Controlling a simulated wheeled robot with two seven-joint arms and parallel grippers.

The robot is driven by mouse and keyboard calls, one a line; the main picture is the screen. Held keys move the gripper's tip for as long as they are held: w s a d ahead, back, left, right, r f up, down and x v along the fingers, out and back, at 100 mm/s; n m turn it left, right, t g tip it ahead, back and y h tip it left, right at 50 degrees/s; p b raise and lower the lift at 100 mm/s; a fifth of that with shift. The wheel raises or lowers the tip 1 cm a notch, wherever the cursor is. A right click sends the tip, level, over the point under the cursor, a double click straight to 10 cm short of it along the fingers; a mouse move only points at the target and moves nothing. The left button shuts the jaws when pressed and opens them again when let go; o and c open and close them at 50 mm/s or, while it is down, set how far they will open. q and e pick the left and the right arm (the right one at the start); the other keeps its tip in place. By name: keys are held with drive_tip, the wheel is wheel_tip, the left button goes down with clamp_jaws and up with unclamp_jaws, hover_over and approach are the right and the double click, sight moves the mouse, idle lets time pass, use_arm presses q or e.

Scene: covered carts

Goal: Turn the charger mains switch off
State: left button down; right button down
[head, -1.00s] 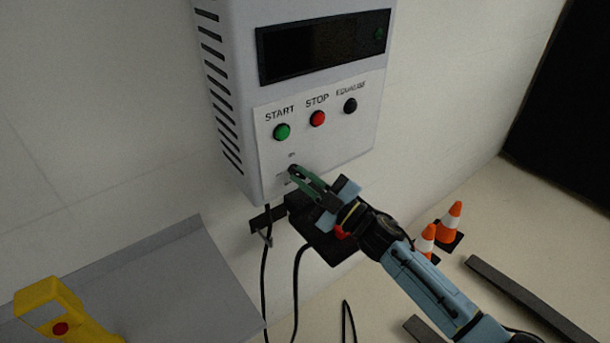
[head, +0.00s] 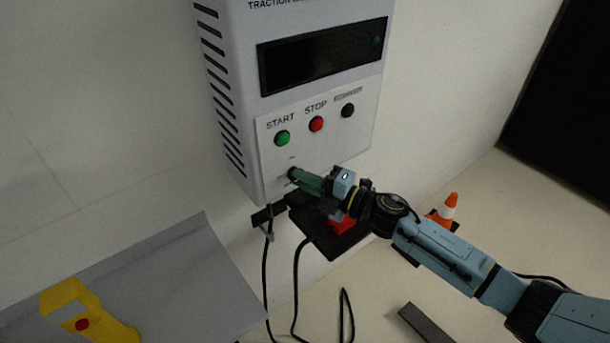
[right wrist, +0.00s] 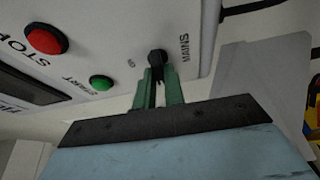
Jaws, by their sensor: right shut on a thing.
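The charger (head: 325,155) is a pale box on the wall with a dark display and green START, red STOP and black buttons. The black mains switch (right wrist: 156,58) sits low on its panel, beside the MAINS lettering in the right wrist view. My right gripper (head: 293,175) reaches it from the right, its green fingers shut on the switch; in the right wrist view the fingertips (right wrist: 157,73) are at the knob. In the head view the fingers mostly hide the switch, and I cannot tell its exact setting. My left gripper is not in view.
A black bracket (head: 336,240) with a red part is below the charger, with black cables hanging down. A grey surface (head: 190,285) with a yellow device (head: 88,310) is at lower left. An orange cone (head: 449,207) stands on the floor at right.

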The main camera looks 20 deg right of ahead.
drive_tip(key=shift+n, duration=0.3)
idle(0.4)
drive_tip(key=c, duration=1.5)
unclamp_jaws()
drive_tip(key=shift+s+d, duration=0.1)
drive_tip(key=shift+b+v, duration=1.3)
drive_tip(key=shift+v, duration=5.3)
drive_tip(key=shift+r, duration=0.15)
